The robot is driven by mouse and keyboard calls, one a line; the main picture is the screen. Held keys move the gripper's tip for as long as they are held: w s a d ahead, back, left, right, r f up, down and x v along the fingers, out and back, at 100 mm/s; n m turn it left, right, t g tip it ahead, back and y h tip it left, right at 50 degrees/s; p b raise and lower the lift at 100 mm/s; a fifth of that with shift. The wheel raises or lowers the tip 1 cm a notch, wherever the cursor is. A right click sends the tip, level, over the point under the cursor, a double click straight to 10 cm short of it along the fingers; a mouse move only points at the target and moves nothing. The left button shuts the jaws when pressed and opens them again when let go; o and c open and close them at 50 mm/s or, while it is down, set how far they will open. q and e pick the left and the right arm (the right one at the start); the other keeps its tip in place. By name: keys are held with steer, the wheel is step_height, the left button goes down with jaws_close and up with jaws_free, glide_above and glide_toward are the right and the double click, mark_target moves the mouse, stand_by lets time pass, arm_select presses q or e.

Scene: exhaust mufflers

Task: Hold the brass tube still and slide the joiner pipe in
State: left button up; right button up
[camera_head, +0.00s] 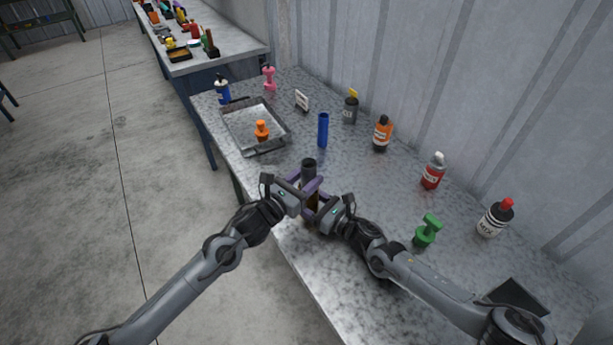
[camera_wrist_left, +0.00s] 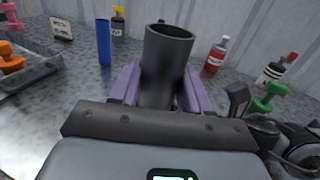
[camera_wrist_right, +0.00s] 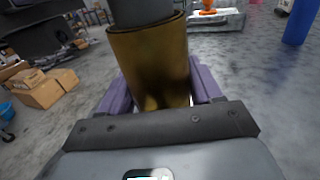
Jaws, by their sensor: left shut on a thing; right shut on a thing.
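The dark grey joiner pipe (camera_head: 309,167) stands roughly upright above the front edge of the table, and its open top shows in the left wrist view (camera_wrist_left: 168,45). My left gripper (camera_head: 308,184) is shut on it with purple fingers. The brass tube (camera_wrist_right: 155,62) is directly below the pipe, mostly hidden by the grippers in the head view. My right gripper (camera_head: 317,207) is shut on the brass tube. In the right wrist view the pipe's lower end (camera_wrist_right: 140,10) meets the tube's open top and appears to sit within its rim; how deep is hidden.
A blue cylinder (camera_head: 323,130) stands just behind the grippers. A grey tray (camera_head: 238,123) with an orange-topped object (camera_head: 262,130) is at the left. Several bottles line the wall side. A green object (camera_head: 428,230) stands right of my right arm.

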arm_select(q)
steer(key=o, duration=1.3)
steer(key=shift+c, duration=0.2)
steer(key=shift+s+a, duration=0.1)
steer(key=v, duration=1.1)
steer(key=shift+s+a, duration=0.2)
steer(key=shift+s, duration=0.15)
